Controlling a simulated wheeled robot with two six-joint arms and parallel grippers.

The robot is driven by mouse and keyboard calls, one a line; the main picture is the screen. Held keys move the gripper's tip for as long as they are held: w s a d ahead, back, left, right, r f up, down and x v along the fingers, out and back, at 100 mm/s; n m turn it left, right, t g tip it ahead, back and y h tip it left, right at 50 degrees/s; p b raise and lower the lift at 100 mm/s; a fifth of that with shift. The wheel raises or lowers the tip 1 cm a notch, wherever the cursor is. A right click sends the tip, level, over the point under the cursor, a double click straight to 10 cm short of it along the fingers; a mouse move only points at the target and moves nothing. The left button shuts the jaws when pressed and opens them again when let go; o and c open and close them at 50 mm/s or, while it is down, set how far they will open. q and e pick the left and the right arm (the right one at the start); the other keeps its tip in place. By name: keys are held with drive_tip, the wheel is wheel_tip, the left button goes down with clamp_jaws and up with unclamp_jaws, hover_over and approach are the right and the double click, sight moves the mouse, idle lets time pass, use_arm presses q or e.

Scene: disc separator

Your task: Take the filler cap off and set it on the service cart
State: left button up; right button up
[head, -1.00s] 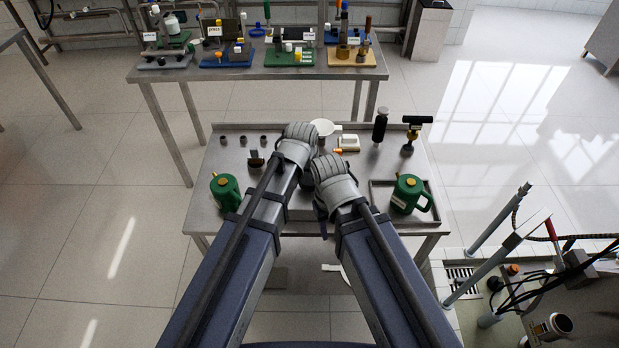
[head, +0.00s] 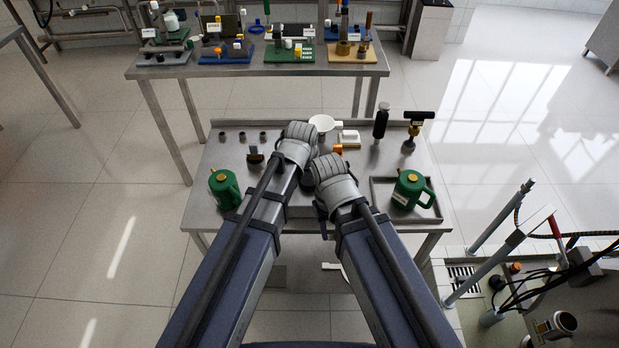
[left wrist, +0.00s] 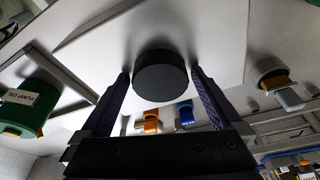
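A dark round cap-like disc (left wrist: 160,76) is in the left wrist view, in front of a pale flat surface; I cannot be sure it is the filler cap. The fingers of my left gripper (left wrist: 159,82) stand apart on either side of it, with what look like narrow gaps; contact is hard to judge. In the head view both arms reach over a steel-topped table (head: 255,209), which may be the service cart. My arm ends hide its middle and both grippers there. My right gripper is not in view.
Green jugs stand at the table's left (head: 224,190) and right (head: 410,188), the right one in a shallow tray (head: 376,192). A black bottle (head: 381,122), a black-handled tool (head: 412,130) and a white funnel (head: 321,123) stand at the back. Behind is a loaded bench (head: 215,74).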

use_arm(q)
drive_tip(key=shift+r, duration=0.1)
drive_tip(key=p+v, duration=0.7)
drive_tip(key=shift+s+r, duration=0.15)
drive_tip(key=shift+r, duration=0.15)
drive_tip(key=shift+p, duration=0.35)
wheel_tip(320, 180, up, 5)
drive_tip(key=p, duration=0.4)
drive_tip(key=shift+p, duration=0.4)
